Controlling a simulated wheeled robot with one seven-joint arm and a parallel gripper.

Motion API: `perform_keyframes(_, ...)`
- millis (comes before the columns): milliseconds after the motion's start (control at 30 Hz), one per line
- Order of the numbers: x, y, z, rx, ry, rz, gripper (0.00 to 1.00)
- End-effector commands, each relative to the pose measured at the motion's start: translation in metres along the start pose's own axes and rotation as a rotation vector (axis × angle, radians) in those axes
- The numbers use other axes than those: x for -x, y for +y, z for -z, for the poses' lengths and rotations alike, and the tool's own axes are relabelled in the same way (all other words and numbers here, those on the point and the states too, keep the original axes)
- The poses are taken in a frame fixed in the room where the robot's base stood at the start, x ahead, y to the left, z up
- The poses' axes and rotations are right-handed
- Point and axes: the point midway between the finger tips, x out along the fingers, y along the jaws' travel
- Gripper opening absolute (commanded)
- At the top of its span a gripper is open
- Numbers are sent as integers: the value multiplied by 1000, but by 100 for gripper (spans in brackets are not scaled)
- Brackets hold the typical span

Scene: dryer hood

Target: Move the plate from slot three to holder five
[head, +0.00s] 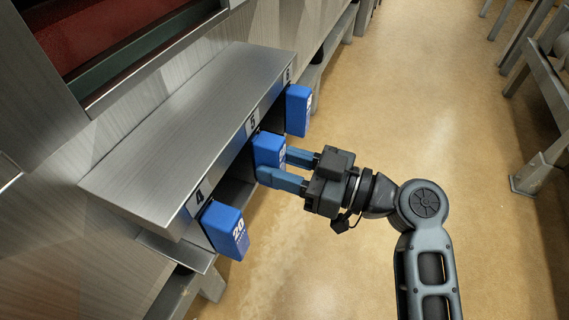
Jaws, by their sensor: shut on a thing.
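A blue plate (268,148) is at the opening marked 5 in the steel holder (180,125), below the number label (253,122). My gripper (283,167) is shut on this plate, with its fingers on either side of it. The plate's front sticks out of the holder; whether it is fully seated inside cannot be told. Slot three is not in view.
Another blue plate marked 20 (225,228) hangs out of opening 4, close to my gripper. A further blue plate (298,109) hangs out of opening 6. The tan floor (440,110) is open to the right, with steel legs (530,178) at the far right.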

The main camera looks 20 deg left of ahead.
Motion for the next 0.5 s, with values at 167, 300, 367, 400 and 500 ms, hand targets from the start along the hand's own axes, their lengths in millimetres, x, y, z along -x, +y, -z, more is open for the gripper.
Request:
perform_keyframes(167, -3, 0, 0, 0, 0, 1, 42)
perform_keyframes(300, -3, 0, 0, 0, 0, 0, 56)
perform_keyframes(367, -3, 0, 0, 0, 0, 0, 61)
perform_keyframes(400, -3, 0, 0, 0, 0, 0, 65)
perform_keyframes(500, -3, 0, 0, 0, 0, 0, 68)
